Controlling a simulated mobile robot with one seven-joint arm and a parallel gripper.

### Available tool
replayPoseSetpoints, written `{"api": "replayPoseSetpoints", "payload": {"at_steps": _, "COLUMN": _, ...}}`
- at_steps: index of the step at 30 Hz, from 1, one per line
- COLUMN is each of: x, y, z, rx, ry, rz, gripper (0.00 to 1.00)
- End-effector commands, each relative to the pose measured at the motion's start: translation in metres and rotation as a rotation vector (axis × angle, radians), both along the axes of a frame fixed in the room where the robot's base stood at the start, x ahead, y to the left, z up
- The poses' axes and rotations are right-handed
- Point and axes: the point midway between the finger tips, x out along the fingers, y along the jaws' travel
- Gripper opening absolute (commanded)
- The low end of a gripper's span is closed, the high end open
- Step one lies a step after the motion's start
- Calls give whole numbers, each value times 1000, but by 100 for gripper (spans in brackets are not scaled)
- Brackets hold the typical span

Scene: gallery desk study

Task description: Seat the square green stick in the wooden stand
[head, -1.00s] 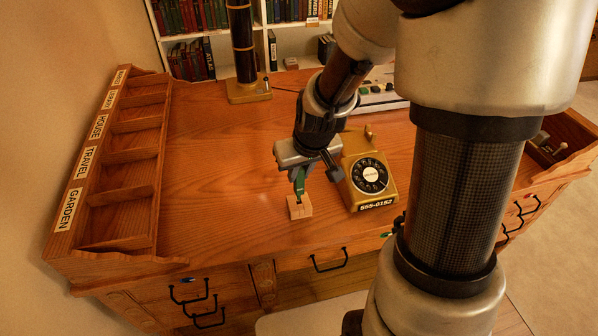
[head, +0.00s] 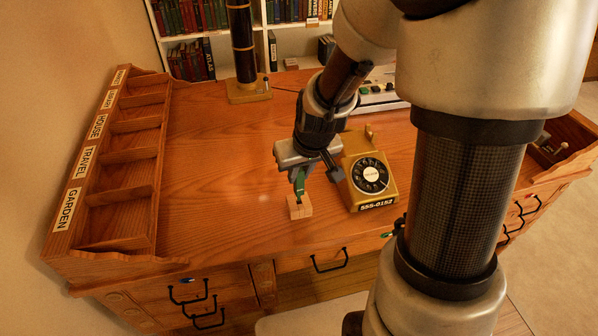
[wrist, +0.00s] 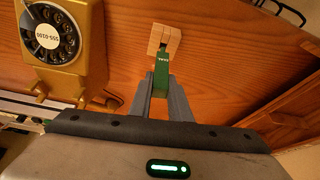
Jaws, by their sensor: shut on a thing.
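The square green stick (wrist: 161,82) is held between the fingers of my gripper (wrist: 160,98), which is shut on it. In the head view the green stick (head: 299,184) points down from my gripper (head: 306,172) at the wooden stand (head: 299,208). The stand is a small pale block on the desk, and it also shows in the wrist view (wrist: 165,38). A dark opening shows in the stand at the stick's end. I cannot tell whether the tip is inside it or just above it.
A yellow rotary telephone (head: 368,183) stands close to the right of the stand. A labelled sorter (head: 110,170) lines the desk's left edge. A brass-and-dark column (head: 243,55) stands at the back. The desk (head: 220,180) left of the stand is clear.

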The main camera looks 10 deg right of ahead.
Motion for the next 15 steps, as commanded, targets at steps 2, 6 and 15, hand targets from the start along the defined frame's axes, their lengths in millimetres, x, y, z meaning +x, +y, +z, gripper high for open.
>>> {"api": "replayPoseSetpoints", "payload": {"at_steps": 2, "x": 0, "y": 0, "z": -4, "rx": 0, "ry": 0, "rz": 0, "gripper": 0}}
{"api": "replayPoseSetpoints", "payload": {"at_steps": 6, "x": 0, "y": 0, "z": -9, "rx": 0, "ry": 0, "rz": 0, "gripper": 0}}
{"api": "replayPoseSetpoints", "payload": {"at_steps": 15, "x": 0, "y": 0, "z": -18, "rx": 0, "ry": 0, "rz": 0, "gripper": 0}}
